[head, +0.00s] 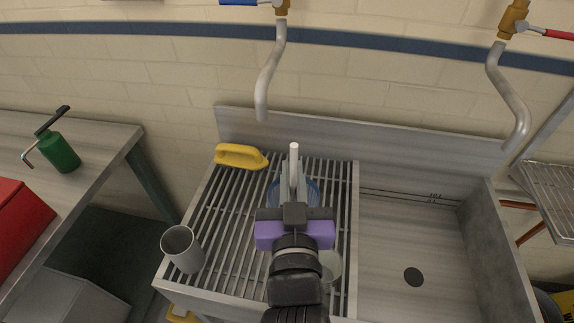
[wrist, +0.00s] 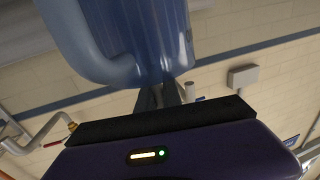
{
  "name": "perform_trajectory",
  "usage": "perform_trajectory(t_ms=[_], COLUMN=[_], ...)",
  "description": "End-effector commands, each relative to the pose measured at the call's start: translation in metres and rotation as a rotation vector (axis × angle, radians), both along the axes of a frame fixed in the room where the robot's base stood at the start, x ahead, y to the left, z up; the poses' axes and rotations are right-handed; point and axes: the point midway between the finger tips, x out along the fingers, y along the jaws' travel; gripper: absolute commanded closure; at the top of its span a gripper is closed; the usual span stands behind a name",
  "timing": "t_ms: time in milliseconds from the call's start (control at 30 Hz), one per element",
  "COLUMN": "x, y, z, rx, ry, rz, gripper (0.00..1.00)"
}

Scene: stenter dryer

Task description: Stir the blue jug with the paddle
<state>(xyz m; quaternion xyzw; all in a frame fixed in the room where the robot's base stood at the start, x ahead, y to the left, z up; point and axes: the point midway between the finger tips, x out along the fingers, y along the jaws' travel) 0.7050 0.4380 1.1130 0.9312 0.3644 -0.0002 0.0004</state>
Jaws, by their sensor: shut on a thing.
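The blue jug (head: 314,189) stands on the slatted drainboard, mostly hidden behind my gripper and wrist in the head view. In the wrist view the blue jug (wrist: 150,35) is large and close, its handle to the left. My gripper (head: 293,178) is at the jug and is shut on the paddle (head: 294,152), whose pale rod stands upright above the fingers. The fingers (wrist: 165,95) also show in the wrist view, with a pale rod end beside them. The paddle's lower end is hidden, so I cannot tell whether it is inside the jug.
A grey cup (head: 182,250) and a yellow-handled thing (head: 240,156) are on the drainboard (head: 225,215). A clear round vessel (head: 331,266) is partly hidden beside my wrist. The sink basin (head: 400,240) is empty. Two taps hang above. A green bottle (head: 58,152) stands on the left table.

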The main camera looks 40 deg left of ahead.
Motion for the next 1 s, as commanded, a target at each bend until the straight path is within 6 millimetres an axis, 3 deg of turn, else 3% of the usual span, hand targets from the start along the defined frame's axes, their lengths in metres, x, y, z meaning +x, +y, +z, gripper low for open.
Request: perform_trajectory(t_ms=[200,567,1000], x=[0.01,0.011,0.011], y=[0.007,0.008,0.008], z=[0.0,0.001,0.04], rx=[0.001,0.001,0.001], ry=[-0.001,0.0,-0.001], rz=[0.001,0.001,0.001], gripper=[1.0,1.0,1.0])
